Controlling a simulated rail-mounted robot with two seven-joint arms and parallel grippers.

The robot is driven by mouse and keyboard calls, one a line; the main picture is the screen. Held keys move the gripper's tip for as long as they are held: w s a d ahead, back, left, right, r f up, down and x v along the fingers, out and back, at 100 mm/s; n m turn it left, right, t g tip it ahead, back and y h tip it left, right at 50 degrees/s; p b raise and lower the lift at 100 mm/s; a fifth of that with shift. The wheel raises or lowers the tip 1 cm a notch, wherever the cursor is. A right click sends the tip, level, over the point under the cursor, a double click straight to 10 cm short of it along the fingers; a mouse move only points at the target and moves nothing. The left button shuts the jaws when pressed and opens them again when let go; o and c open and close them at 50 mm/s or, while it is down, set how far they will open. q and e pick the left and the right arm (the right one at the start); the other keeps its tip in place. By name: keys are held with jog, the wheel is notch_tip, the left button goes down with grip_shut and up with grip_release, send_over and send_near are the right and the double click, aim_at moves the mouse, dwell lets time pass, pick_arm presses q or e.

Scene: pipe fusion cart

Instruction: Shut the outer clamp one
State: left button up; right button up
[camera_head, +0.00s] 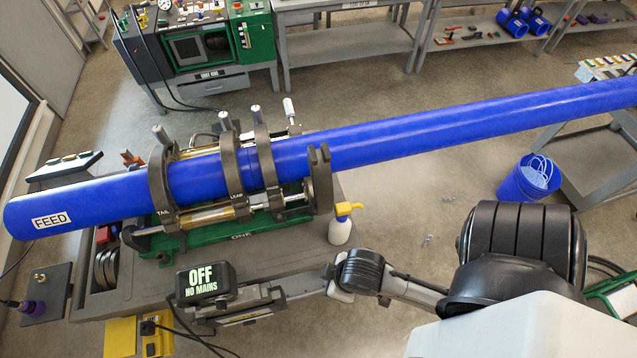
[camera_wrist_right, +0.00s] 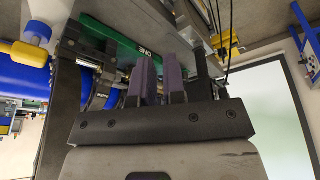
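A blue pipe (camera_head: 420,126) labelled FEED at its left end lies across the green clamp frame marked ONE (camera_head: 240,237). Three dark clamp rings (camera_head: 162,185) close over it, the left one marked TAIL. At the right end of the frame, an outer clamp (camera_head: 319,185) stands with its forked front upright before the pipe and no band visible over the pipe there; a white-tipped handle (camera_head: 290,108) rises behind. My right gripper (camera_head: 205,317) is low at the cart's front, below the clamps. In the wrist view its dark fingers (camera_wrist_right: 162,80) are slightly apart, nothing visible between. My left gripper is out of view.
A yellow-topped spray bottle (camera_head: 341,223) stands right of the clamps. A blue bucket (camera_head: 528,178) is on the floor at right. A green machine (camera_head: 205,45) and shelves are behind. Cables hang near the gripper.

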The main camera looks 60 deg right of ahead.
jog(key=shift+h, duration=0.4)
jog(key=f+b, duration=0.2)
jog(key=f, duration=0.1)
jog(key=a+f+b, duration=0.1)
jog(key=f+b, duration=0.2)
jog(key=shift+a+f, duration=0.15)
jog(key=shift+f, duration=0.1)
grip_shut()
jog(key=n+t+h+b, duration=0.3)
jog(key=n+t+h, duration=0.3)
jog(key=t+h, duration=0.65)
send_near(314, 165)
jog(key=w+d+p, duration=0.1)
jog(key=w+d+r+g+h, duration=0.1)
jog(key=w, duration=0.1)
jog(key=w+d+g+h+p, duration=0.1)
jog(key=w, duration=0.1)
jog(key=shift+w+d+r+h+p, duration=0.1)
jog(key=shift+d+r+h+p, duration=0.05)
jog(key=shift+r+h+p, duration=0.15)
jog(key=shift+w+d, duration=0.3)
jog(key=shift+d, duration=0.05)
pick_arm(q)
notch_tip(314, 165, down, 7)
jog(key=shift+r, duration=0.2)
pick_arm(e)
jog(key=shift+w+d, duration=0.1)
jog(key=shift+d, duration=0.05)
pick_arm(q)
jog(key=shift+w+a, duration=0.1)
